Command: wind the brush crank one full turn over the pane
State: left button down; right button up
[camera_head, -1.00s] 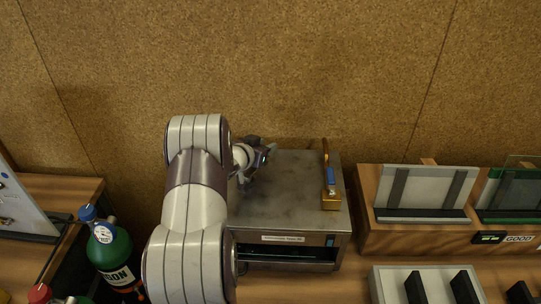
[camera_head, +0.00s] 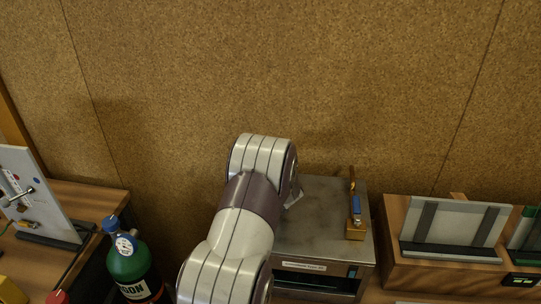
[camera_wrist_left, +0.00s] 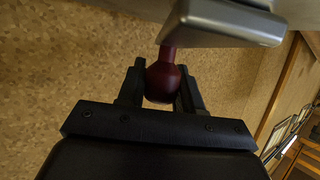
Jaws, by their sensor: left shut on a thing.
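My left gripper (camera_wrist_left: 162,74) is shut on a dark red knob (camera_wrist_left: 162,84), with one finger on each side of it. The knob joins a silver-grey crank arm (camera_wrist_left: 232,24) across the top of the left wrist view. In the head view my left arm (camera_head: 240,225) hides this gripper and the knob. A grey metal box (camera_head: 318,215) stands on the bench to the right of my arm, with a dark slot in its front. I cannot make out a pane or the crank's brush in either view. My right gripper is not in view.
To the right, a wooden stand (camera_head: 392,242) holds a framed pale panel (camera_head: 455,222). A green bottle (camera_head: 130,265) and a white upright board (camera_head: 35,190) stand left. A cork wall (camera_head: 330,80) closes the back.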

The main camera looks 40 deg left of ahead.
pick_arm(q)
jog(key=n+g+p, duration=0.1)
jog(key=s+n+g+y+p, duration=0.1)
jog(key=s+a+r+n+g+p, duration=0.1)
jog(key=g, duration=0.1)
jog(key=shift+s+a+n+y+p, duration=0.1)
jog(key=shift+s+n+y+p, duration=0.15)
jog(key=shift+n+y+p, duration=0.15)
jog(key=s+n+g, duration=0.1)
jog(key=n+g+p, duration=0.1)
jog(key=shift+s+a+f+g, duration=0.1)
jog(key=shift+s+f+g, duration=0.1)
jog(key=shift+s+g, duration=0.15)
jog(key=shift+s+n+g+p, duration=0.65)
jog(key=shift+s+n+g, duration=0.25)
jog(key=shift+n+g, duration=0.4)
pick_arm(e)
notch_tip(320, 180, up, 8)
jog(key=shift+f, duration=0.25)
pick_arm(q)
jog(key=c, duration=1)
grip_release()
jog(key=shift+c, duration=0.2)
jog(key=shift+o, duration=1.1)
jog(key=shift+s+f, duration=0.1)
jog(key=shift+s, duration=0.05)
